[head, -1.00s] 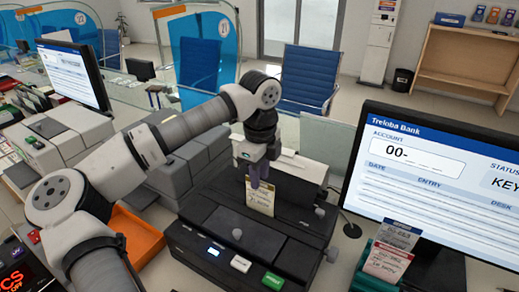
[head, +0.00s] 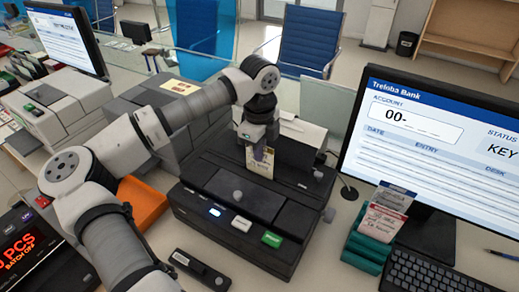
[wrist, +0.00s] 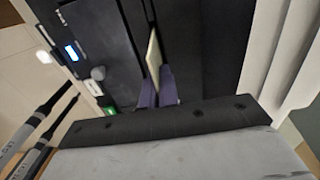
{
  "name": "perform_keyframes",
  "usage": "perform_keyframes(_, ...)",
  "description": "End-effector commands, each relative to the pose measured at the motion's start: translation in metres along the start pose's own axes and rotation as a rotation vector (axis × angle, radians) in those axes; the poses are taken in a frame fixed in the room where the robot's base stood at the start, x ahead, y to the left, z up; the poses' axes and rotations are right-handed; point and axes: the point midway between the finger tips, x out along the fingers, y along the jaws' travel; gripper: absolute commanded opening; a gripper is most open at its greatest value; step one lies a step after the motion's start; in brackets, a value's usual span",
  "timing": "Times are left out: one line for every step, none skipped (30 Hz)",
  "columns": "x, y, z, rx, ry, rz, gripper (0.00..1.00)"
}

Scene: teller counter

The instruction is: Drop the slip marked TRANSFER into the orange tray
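My gripper (head: 259,152) has purple fingers and points down over the black machine (head: 240,190) on the counter. It is shut on a cream slip (head: 261,166), held upright at the machine's top. In the wrist view the slip (wrist: 154,52) shows edge-on between the fingers (wrist: 157,88). Its print is too small to read, and I cannot tell whether its lower edge sits in a slot. The orange tray (head: 146,206) lies left of the machine, partly hidden behind my arm.
A green holder (head: 370,243) with several slips stands right of the machine, before a large monitor (head: 425,150) and keyboard (head: 425,272). A dark handheld device (head: 200,268) lies in front. A grey machine (head: 60,103) stands at the far left.

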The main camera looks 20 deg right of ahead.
Motion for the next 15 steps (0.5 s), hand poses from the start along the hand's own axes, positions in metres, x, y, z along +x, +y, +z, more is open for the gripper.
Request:
perform_keyframes(0.0, 0.0, 0.0, 0.0, 0.0, 0.0, 0.0)
perform_keyframes(0.0, 0.0, 0.0, 0.0, 0.0, 0.0, 0.0)
perform_keyframes(0.0, 0.0, 0.0, 0.0, 0.0, 0.0, 0.0)
perform_keyframes(0.0, 0.0, 0.0, 0.0, 0.0, 0.0, 0.0)
perform_keyframes(0.0, 0.0, 0.0, 0.0, 0.0, 0.0, 0.0)
perform_keyframes(0.0, 0.0, 0.0, 0.0, 0.0, 0.0, 0.0)
perform_keyframes(-0.001, 0.0, 0.0, 0.0, 0.0, 0.0, 0.0)
perform_keyframes(-0.001, 0.0, 0.0, 0.0, 0.0, 0.0, 0.0)
perform_keyframes(-0.002, 0.0, 0.0, 0.0, -0.001, 0.0, 0.0)
perform_keyframes(-0.004, 0.0, 0.0, 0.0, -0.001, 0.0, 0.0)
perform_keyframes(-0.005, 0.0, 0.0, 0.0, -0.001, 0.0, 0.0)
perform_keyframes(-0.007, 0.0, 0.0, 0.0, -0.001, 0.0, 0.0)
perform_keyframes(-0.009, 0.0, 0.0, 0.0, -0.001, 0.0, 0.0)
perform_keyframes(-0.011, 0.0, 0.0, 0.0, -0.001, 0.0, 0.0)
perform_keyframes(-0.013, 0.0, 0.0, 0.0, -0.001, 0.0, 0.0)
